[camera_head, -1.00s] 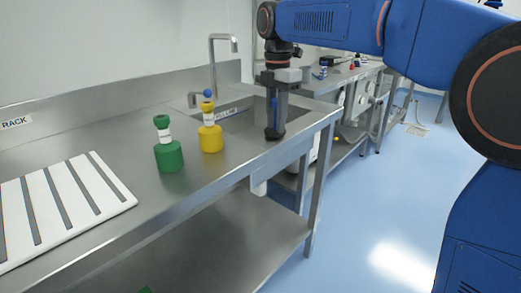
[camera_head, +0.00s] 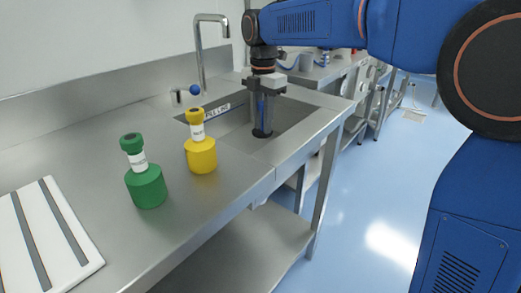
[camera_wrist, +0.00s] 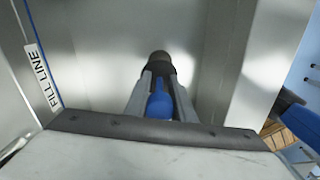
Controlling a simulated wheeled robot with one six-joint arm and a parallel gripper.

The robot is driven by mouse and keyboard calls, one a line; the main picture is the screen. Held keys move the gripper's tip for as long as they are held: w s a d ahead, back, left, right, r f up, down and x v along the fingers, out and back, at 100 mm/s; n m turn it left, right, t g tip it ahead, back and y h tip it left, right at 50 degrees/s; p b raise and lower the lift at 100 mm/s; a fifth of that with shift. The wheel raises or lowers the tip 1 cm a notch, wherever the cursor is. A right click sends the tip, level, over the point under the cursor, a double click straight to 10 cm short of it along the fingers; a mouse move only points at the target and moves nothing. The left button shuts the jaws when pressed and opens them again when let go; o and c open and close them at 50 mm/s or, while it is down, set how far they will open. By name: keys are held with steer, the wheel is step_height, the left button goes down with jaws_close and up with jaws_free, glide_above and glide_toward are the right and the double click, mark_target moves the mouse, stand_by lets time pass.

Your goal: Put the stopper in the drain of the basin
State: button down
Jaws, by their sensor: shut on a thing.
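My gripper (camera_head: 262,126) points down over the steel basin (camera_head: 302,128) at the right part of the counter. It is shut on the stopper, which has a blue handle (camera_wrist: 160,104) and a dark lower end (camera_wrist: 160,63). In the head view the dark end (camera_head: 262,133) shows below the fingers, low in the basin. I cannot tell whether it touches the basin floor. The basin walls and floor also show in the wrist view (camera_wrist: 95,70). The drain is not visible; the stopper and gripper may hide it.
A yellow bottle (camera_head: 201,155) and a green bottle (camera_head: 147,187) stand on the counter left of the basin. A "FILL LINE" label (camera_wrist: 42,75) is on the basin wall.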

step_height(320, 180, down, 9)
stand_by(0.5)
steer(key=c, duration=1.5)
jaws_free()
steer(key=shift+f, duration=0.1)
step_height(320, 180, up, 12)
steer(key=shift+r, duration=0.15)
